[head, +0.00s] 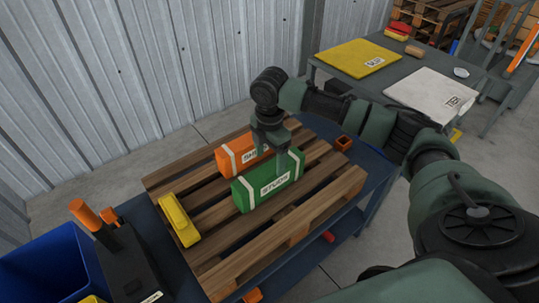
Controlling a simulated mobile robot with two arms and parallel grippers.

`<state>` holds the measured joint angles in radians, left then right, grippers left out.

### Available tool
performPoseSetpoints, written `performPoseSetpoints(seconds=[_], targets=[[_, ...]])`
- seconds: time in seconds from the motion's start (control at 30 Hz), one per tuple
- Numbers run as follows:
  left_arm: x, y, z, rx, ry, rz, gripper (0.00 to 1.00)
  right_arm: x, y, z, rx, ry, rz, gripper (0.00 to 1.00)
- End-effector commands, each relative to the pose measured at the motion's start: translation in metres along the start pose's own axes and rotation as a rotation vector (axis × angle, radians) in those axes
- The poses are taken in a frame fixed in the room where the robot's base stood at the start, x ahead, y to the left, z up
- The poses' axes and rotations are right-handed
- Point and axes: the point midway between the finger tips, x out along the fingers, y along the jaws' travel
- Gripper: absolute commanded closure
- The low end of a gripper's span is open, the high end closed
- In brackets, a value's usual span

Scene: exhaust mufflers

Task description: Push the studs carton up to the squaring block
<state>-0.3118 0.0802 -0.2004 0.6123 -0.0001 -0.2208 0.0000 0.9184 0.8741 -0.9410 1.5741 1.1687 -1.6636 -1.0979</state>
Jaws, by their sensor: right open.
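The studs carton (269,182) is a green box with a white label reading STUDS, lying on a wooden pallet (235,245). My right gripper (271,153) points down from above, open, its fingers at the carton's upper back edge. I cannot tell whether they touch it. The fingers hide part of the carton's top and of the orange carton behind. A yellow block (178,219) lies on the pallet's left part, apart from the green carton; it may be the squaring block, but no label shows. My left gripper is not in view.
An orange carton (229,161) with a partly hidden label stands close behind the green one. A small orange open piece (343,143) sits beyond the pallet's right end. A blue bin (45,265) and a black stand with orange handles (128,262) are at left.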

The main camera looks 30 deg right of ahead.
Motion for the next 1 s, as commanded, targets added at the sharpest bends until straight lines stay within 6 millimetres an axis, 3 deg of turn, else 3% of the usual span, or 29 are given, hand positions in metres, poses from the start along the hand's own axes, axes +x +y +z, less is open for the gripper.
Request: performPoseSetpoints(seconds=[0.4,0.6,0.87,1.0], targets=[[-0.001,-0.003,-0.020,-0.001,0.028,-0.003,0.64,0.060,-0.001,0.000,0.000,0.000,-0.002,0.25],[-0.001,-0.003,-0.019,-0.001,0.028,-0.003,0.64,0.071,-0.001,0.000,-0.001,0.000,-0.001,0.25],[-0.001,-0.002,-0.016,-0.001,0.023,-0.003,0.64,0.071,-0.001,0.000,-0.001,0.000,0.000,0.25],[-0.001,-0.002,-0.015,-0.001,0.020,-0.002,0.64,0.071,-0.001,0.000,-0.001,0.000,0.000,0.64]])
